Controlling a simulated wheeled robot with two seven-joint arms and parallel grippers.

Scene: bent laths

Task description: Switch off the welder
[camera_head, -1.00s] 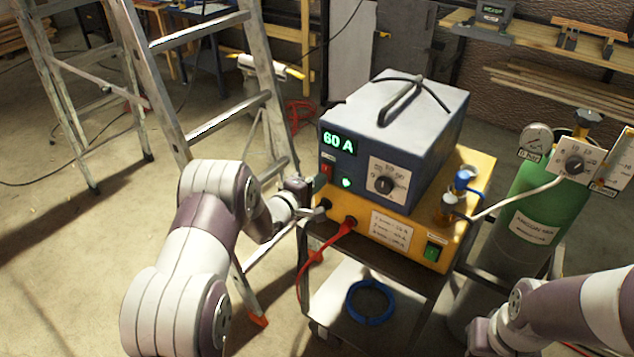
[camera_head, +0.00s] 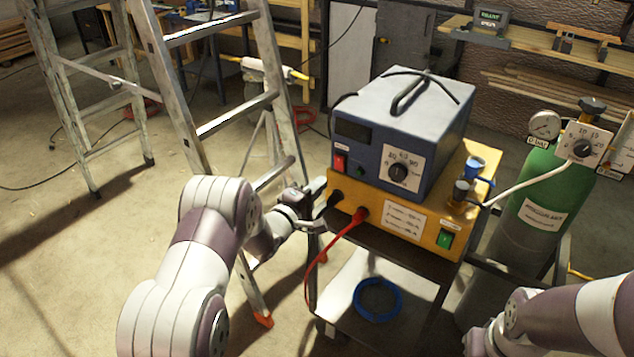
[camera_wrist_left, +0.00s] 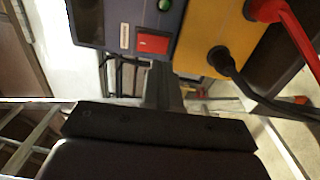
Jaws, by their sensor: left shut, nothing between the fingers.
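The welder (camera_head: 430,138) is a blue box with a grey top on a yellow unit. Its display (camera_head: 353,131) is dark and its small green lamp (camera_head: 361,171) is unlit. Its red switch (camera_head: 340,163) is on the left of the front face; the switch (camera_wrist_left: 152,43) also shows in the left wrist view. My left gripper (camera_head: 319,184) is shut and empty, just left of and below the switch. In the left wrist view its fingers (camera_wrist_left: 163,78) point towards the front panel and appear apart from the switch. My right gripper is out of frame; only its arm shows.
The yellow unit (camera_head: 405,222) has a black plug, a red cable (camera_head: 340,240) and a green switch (camera_head: 445,239). It stands on a cart with a blue coil (camera_head: 378,300) below. A green gas cylinder (camera_head: 541,205) stands right. A ladder (camera_head: 238,113) stands left behind my left arm.

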